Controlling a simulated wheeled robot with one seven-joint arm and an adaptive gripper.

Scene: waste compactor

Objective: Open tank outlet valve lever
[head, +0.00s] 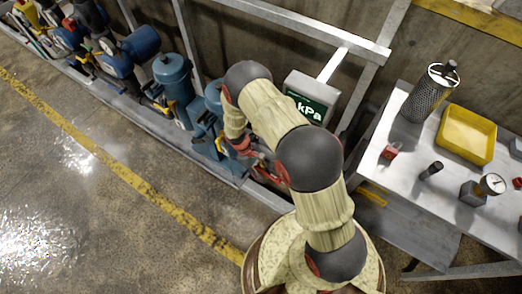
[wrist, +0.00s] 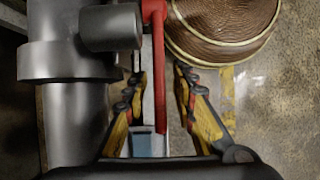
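In the wrist view a red valve lever (wrist: 158,65) runs from the top centre down between the two fingers of my gripper (wrist: 159,85). The yellow and black fingers are open, one on each side of the lever, with a visible gap on both sides. The lever joins a grey cylindrical valve part (wrist: 110,28) beside a thick grey pipe (wrist: 70,110). In the head view my arm bends down beside the blue tanks (head: 174,85). Red parts show there near the arm's end, but the arm partly hides the lever and gripper.
A grey display box (head: 313,93) reading kPa stands behind my arm. A white table (head: 440,190) at right holds a yellow tray (head: 466,118), a mesh cylinder (head: 428,94) and a gauge (head: 490,184). Metal frame bars cross behind. The floor at left is clear.

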